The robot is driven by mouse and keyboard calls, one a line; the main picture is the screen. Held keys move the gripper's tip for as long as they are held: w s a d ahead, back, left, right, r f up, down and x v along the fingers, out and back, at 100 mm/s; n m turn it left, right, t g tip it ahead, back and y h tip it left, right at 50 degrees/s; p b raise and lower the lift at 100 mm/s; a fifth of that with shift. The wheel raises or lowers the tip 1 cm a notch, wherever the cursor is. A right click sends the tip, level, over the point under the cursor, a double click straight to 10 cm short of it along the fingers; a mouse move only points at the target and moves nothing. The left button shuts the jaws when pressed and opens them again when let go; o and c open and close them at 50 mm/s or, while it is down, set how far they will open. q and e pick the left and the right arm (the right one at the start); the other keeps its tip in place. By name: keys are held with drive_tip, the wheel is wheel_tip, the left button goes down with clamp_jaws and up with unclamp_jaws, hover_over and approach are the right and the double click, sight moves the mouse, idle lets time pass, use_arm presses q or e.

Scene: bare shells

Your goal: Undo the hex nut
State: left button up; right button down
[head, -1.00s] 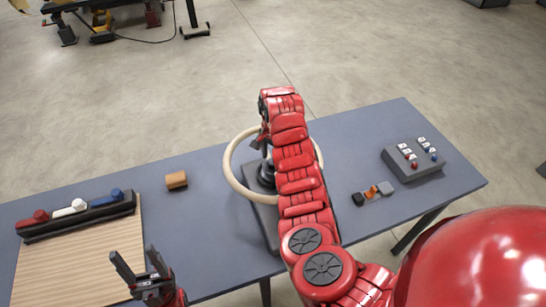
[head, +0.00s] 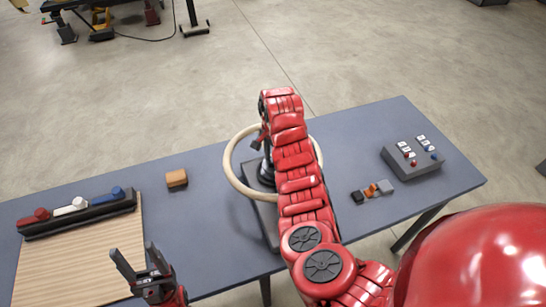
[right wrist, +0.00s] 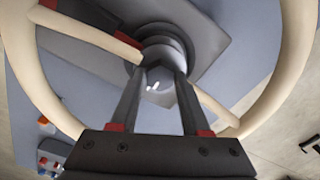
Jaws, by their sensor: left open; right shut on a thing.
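The grey hex nut (right wrist: 158,92) appears at the hub of a cream handwheel in the right wrist view, with small white highlights on it. My right gripper (right wrist: 160,76) has its two dark fingers on either side of the nut, shut on it. In the head view my right arm covers the nut, and only a dark part of my right gripper (head: 258,140) shows beside the arm. My left gripper (head: 134,250) is open and empty at the lower left, above the front of the table, away from the wheel.
The cream wheel (head: 229,172) stands on a dark grey base on the blue-grey table (head: 345,135). A brown block (head: 176,178), a striped board (head: 75,255) and a rack with coloured pieces (head: 85,214) lie left. A button box (head: 412,160) and small parts (head: 372,190) lie right.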

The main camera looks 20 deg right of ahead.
drive_tip(key=shift+f+n+b, duration=0.15)
drive_tip(key=shift+n+b, duration=0.95)
drive_tip(key=shift+b, duration=0.1)
drive_tip(key=shift+n, duration=0.4)
drive_tip(key=shift+n+b, duration=0.35)
drive_tip(key=shift+n, duration=0.45)
drive_tip(key=n, duration=0.4)
drive_tip(key=shift+w+r+n+p, duration=0.1)
drive_tip(key=shift+r+n+p, duration=0.15)
drive_tip(key=shift+n+p, duration=0.1)
drive_tip(key=n, duration=0.5)
drive_tip(key=shift+n, duration=0.25)
drive_tip(key=n, duration=0.5)
drive_tip(key=shift+p, duration=0.4)
drive_tip(key=n, duration=0.5)
